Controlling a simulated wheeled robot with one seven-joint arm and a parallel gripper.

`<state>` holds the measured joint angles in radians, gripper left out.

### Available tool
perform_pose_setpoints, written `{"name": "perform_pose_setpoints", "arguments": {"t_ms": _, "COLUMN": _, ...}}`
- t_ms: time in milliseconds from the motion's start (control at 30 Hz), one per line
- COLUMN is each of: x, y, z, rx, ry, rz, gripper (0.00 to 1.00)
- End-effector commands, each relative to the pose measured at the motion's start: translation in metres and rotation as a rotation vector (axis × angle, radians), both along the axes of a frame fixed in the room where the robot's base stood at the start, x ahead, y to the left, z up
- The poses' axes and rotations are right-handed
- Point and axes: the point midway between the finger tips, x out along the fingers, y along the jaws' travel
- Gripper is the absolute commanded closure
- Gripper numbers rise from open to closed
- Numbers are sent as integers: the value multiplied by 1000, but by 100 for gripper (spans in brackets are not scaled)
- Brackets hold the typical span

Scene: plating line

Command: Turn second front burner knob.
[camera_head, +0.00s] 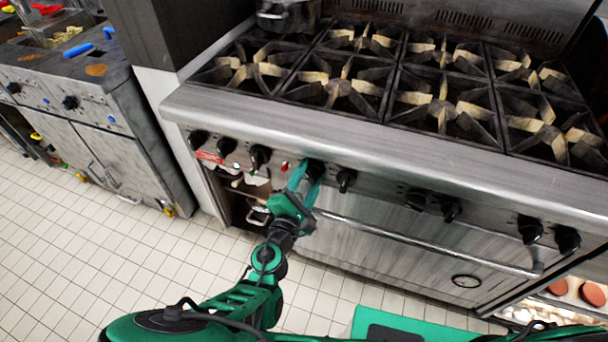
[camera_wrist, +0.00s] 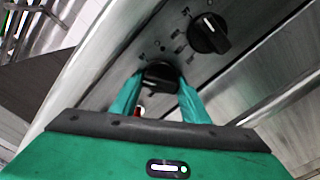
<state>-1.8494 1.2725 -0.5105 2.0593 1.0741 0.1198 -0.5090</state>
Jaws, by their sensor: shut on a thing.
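A black burner knob (camera_head: 315,166) on the steel front panel of the range (camera_head: 330,140) sits between the teal fingers of my gripper (camera_head: 305,174). In the wrist view the knob (camera_wrist: 160,74) shows between the two fingertips of my gripper (camera_wrist: 158,88), one on each side, and the gripper is shut on it. The fingers hide part of the knob, and I cannot tell its turn angle. Another black knob (camera_head: 346,180) is just to the right; in the wrist view it (camera_wrist: 208,34) shows a white mark.
More black knobs line the panel on both sides, including one to the left (camera_head: 260,157). An oven door handle (camera_head: 420,243) runs below. A pot (camera_head: 287,15) stands on the back left. Tiled floor (camera_head: 100,240) is open at the left.

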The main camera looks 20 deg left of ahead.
Motion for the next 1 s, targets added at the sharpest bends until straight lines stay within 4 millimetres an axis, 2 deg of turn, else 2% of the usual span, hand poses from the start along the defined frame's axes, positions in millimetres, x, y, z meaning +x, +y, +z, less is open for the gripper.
{"name": "perform_pose_setpoints", "arguments": {"t_ms": 33, "x": 3, "y": -4, "z": 5, "rx": 32, "ry": -13, "rz": -11, "gripper": 81}}
{"name": "perform_pose_setpoints", "arguments": {"t_ms": 600, "x": 4, "y": -6, "z": 5, "rx": 487, "ry": -49, "rz": -15, "gripper": 81}}
{"name": "perform_pose_setpoints", "arguments": {"t_ms": 1000, "x": 3, "y": -4, "z": 4, "rx": 640, "ry": -59, "rz": -12, "gripper": 80}}
